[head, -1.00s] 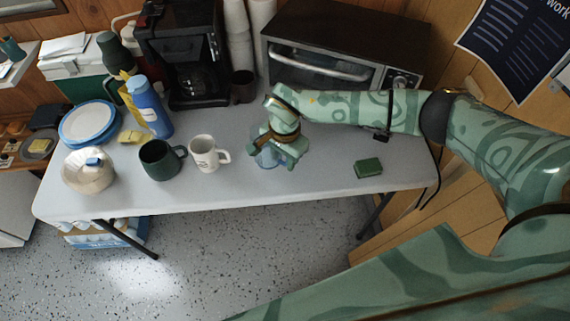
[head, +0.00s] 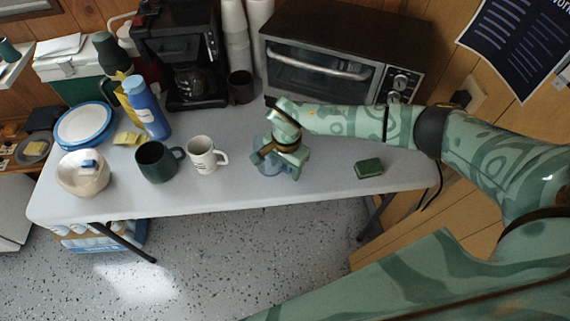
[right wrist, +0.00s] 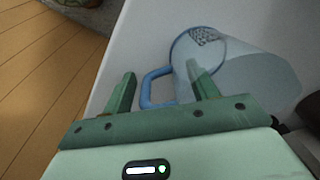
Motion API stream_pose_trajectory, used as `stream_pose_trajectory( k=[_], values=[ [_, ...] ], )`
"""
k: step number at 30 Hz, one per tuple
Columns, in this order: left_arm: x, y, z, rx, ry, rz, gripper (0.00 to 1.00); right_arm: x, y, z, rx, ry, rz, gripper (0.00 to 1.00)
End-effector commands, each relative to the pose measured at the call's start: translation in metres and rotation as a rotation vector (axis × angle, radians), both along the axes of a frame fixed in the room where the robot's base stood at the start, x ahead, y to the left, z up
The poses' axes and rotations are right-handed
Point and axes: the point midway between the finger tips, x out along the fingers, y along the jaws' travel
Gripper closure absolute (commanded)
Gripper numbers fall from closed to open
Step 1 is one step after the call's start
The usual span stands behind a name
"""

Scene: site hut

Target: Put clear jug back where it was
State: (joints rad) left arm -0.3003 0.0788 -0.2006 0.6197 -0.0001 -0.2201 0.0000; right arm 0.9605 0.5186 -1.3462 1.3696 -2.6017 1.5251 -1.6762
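The clear jug (head: 267,170) stands on the white table in the head view, mostly hidden under my right gripper (head: 279,162). In the right wrist view the jug (right wrist: 255,82) is see-through and bluish, with a blue handle (right wrist: 150,88). My right gripper (right wrist: 161,70) has its two fingers spread wide, with part of the handle showing between them. The right finger overlaps the jug's side in the picture. A gap shows between the left finger and the handle; I cannot tell whether the right finger touches the jug. My left gripper is out of view.
A white mug (head: 201,155) and a dark green mug (head: 156,163) stand left of the jug. A green sponge-like block (head: 369,168) lies to the right. A toaster oven (head: 325,65) and coffee maker (head: 180,50) stand behind. The table between jug and block is clear.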

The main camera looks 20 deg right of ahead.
Motion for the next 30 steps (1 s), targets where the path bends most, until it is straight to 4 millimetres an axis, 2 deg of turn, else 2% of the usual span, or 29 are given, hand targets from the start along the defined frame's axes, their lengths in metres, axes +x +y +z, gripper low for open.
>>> stream_pose_trajectory(
  k=[5,8,15,21,25,30],
  values=[
    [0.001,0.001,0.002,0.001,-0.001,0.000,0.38,0.000,0.000,0.003,0.000,-0.001,0.000,0.41],
    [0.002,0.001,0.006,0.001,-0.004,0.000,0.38,0.001,0.000,0.016,0.000,-0.004,0.000,0.41],
    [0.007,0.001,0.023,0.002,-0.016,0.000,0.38,-0.001,-0.002,0.073,-0.001,-0.007,0.001,0.41],
    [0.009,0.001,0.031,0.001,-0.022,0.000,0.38,-0.002,-0.002,0.110,0.000,-0.004,-0.001,0.41],
    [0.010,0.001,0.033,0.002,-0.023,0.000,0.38,-0.003,-0.002,0.121,0.000,-0.001,-0.001,0.41],
    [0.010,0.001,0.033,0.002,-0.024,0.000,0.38,-0.004,-0.002,0.123,-0.001,0.000,-0.001,0.41]
  ],
)
